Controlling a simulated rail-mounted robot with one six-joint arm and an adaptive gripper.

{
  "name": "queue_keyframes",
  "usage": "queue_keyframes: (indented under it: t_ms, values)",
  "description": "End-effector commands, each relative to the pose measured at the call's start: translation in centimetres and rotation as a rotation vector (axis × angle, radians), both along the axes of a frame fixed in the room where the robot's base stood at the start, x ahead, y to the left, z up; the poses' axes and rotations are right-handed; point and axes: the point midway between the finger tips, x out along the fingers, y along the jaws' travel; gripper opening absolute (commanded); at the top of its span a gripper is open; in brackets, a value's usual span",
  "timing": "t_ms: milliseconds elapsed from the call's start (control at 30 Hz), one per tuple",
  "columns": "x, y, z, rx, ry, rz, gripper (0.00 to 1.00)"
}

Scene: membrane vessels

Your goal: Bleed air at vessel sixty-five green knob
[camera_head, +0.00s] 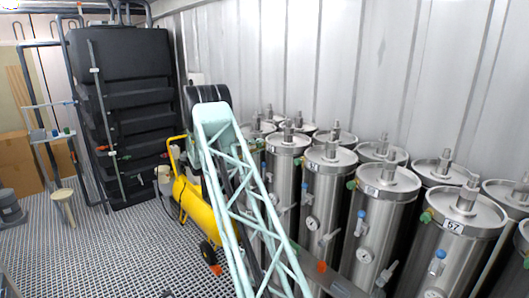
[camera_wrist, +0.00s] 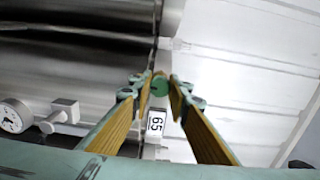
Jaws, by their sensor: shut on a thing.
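In the wrist view, the fingertips of my gripper (camera_wrist: 161,82) are closed in on both sides of a small round green knob (camera_wrist: 160,88). The knob sits between the tips, with a white label reading 65 (camera_wrist: 156,124) just below it. Steel vessel bodies (camera_wrist: 75,70) fill the left of that view. In the head view, steel vessels (camera_head: 323,185) stand in rows along the right. My arm's pale lattice link crosses the middle there, and my gripper and the held knob are hidden.
A pressure gauge (camera_wrist: 14,117) and a valve fitting (camera_wrist: 62,117) lie left of my gripper. In the head view, a yellow compressor (camera_head: 198,205) stands on the grating floor (camera_head: 120,240), left of the vessels. Black stacked tanks (camera_head: 122,90) are behind it. A pale corrugated wall (camera_head: 300,50) backs the vessels.

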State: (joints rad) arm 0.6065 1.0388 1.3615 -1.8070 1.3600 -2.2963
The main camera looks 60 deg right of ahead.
Motion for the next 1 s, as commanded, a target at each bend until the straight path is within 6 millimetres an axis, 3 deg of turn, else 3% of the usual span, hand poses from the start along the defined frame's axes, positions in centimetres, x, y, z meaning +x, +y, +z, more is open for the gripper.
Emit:
queue_keyframes:
  t_ms: [1000]
  values:
    - [0.04, 0.02, 0.2, 0.088, 0.293, 0.001, 0.07]
